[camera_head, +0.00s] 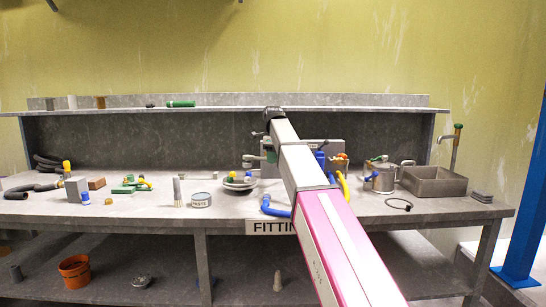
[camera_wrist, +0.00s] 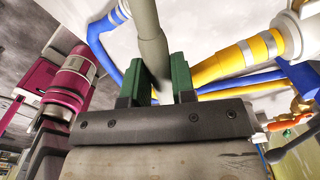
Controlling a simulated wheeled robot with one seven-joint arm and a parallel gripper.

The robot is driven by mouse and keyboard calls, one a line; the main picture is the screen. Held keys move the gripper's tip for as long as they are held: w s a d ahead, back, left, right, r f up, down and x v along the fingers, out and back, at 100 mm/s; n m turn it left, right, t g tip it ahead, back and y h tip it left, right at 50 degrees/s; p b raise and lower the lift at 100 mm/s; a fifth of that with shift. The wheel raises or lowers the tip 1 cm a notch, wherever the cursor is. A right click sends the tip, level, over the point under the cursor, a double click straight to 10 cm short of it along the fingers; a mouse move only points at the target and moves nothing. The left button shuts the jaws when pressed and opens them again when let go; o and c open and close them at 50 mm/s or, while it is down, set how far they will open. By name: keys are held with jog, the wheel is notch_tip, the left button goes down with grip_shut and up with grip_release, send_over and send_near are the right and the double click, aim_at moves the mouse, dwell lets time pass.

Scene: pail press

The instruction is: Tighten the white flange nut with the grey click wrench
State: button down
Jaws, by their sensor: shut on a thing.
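In the wrist view my gripper (camera_wrist: 166,85) has its green fingers closed on a grey round shaft. The shaft, which looks like the grey click wrench (camera_wrist: 149,35), runs up out of the top of the picture, so its far end is hidden. A white ringed part (camera_wrist: 303,35) sits at the upper right, at the end of a yellow pipe. It may be the white flange nut, but I cannot tell for sure. The shaft is apart from it in this view. In the head view my arm covers the middle of the bench, and I cannot make out the nut or the wrench.
Blue pipe (camera_head: 276,210) and yellow pipe (camera_head: 343,188) stand close around my arm. A grey metal basin (camera_head: 434,187) and a pail (camera_head: 379,183) are at the right. A paste tin (camera_head: 201,200) and small fittings are at the left. The bench front (camera_head: 150,212) has some clear room.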

jog(key=shift+f, duration=3.05)
